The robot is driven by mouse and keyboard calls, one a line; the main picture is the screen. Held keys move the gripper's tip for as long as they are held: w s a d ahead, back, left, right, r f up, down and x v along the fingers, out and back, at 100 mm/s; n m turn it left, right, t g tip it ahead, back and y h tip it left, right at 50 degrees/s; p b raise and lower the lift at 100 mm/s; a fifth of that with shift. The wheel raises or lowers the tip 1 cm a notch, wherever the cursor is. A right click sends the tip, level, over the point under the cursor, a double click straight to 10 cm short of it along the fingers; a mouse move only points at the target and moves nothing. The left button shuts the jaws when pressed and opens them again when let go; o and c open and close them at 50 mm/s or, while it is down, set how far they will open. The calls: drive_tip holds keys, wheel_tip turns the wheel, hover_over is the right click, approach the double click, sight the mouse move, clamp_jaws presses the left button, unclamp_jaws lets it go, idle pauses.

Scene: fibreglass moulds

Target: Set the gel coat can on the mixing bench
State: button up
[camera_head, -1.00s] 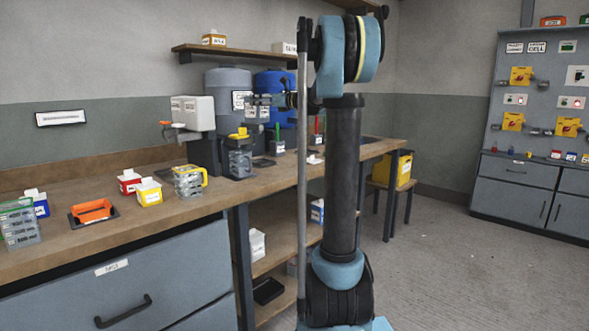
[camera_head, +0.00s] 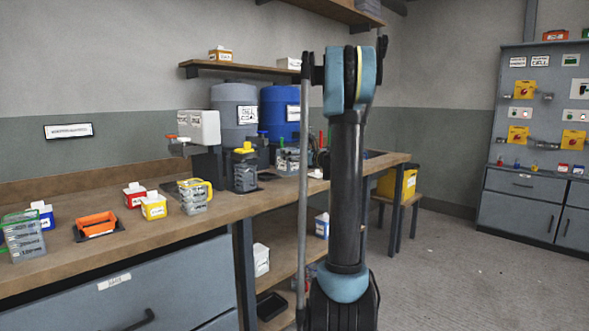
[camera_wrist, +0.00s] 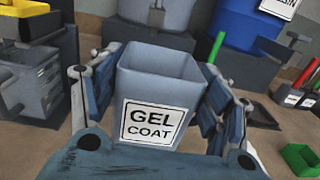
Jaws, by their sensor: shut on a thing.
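The gel coat can (camera_wrist: 158,90) is a grey, open-topped, square container with a white "GEL COAT" label, seen in the middle of the wrist view. My gripper (camera_wrist: 163,75) is shut on it, one finger along each side. In the head view my gripper (camera_head: 290,158) is low over the far part of the wooden bench (camera_head: 160,232), in front of the blue drum, partly hidden by my arm. The can is small there, and I cannot tell whether its base touches the bench top.
A grey drum (camera_head: 235,110) and a blue drum (camera_head: 281,110) stand behind. A yellow-topped container (camera_head: 245,170) is left of my gripper. A green bin (camera_wrist: 300,160) lies at the wrist view's right. Small boxes and a clear yellow-handled jug (camera_head: 195,196) occupy the nearer bench.

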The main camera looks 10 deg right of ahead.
sight(295, 164)
drive_tip(key=shift+f, duration=2.4)
drive_tip(key=o, duration=2.1)
